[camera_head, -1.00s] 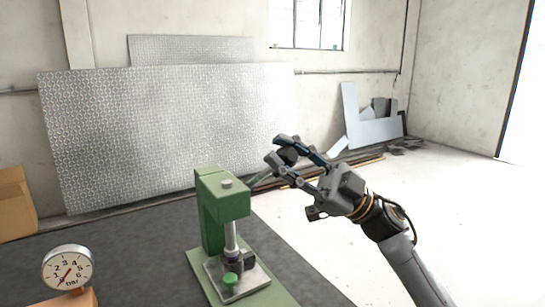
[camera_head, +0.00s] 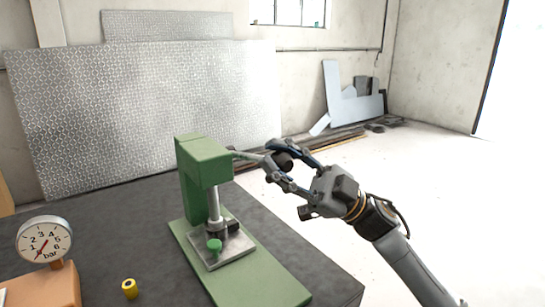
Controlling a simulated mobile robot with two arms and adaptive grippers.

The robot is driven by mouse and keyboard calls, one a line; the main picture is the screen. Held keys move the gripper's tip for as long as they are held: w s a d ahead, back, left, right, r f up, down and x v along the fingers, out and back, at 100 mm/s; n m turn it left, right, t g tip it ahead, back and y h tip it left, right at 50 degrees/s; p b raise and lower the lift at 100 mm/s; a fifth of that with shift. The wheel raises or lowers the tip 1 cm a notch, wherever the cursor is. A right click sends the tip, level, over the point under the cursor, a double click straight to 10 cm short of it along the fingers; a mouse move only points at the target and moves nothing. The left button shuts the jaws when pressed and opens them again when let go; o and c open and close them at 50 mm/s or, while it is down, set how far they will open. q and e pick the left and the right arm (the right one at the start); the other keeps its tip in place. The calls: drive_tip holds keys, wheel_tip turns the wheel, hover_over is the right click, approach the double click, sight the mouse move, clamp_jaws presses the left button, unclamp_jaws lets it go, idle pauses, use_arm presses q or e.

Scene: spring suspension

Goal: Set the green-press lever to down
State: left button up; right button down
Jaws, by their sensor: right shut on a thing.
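The green press (camera_head: 203,165) stands on its green base plate (camera_head: 270,280) on the dark table. My right gripper (camera_head: 272,160) is shut on the knob end of the lever, with a finger on either side. The press's silver ram (camera_head: 214,203) reaches down close to the metal plate (camera_head: 222,250), where a small green part (camera_head: 214,245) sits. My left gripper is not in view.
A pressure gauge (camera_head: 44,241) on an orange-brown stand (camera_head: 45,287) is at the left. Patterned metal panels (camera_head: 150,110) lean on the wall behind.

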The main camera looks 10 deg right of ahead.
drive_tip(key=shift+w+a+f, duration=0.1)
drive_tip(key=shift+a+f, duration=0.05)
drive_tip(key=shift+f, duration=0.65)
drive_tip(key=c, duration=1.4)
unclamp_jaws()
drive_tip(key=o, duration=0.4)
drive_tip(key=shift+d, duration=0.3)
drive_tip(key=shift+o, duration=0.3)
drive_tip(key=shift+d, duration=0.5)
drive_tip(key=shift+a+r, duration=0.15)
drive_tip(key=shift+a, duration=0.1)
drive_tip(key=v, duration=1.2)
drive_tip(key=shift+d, duration=0.15)
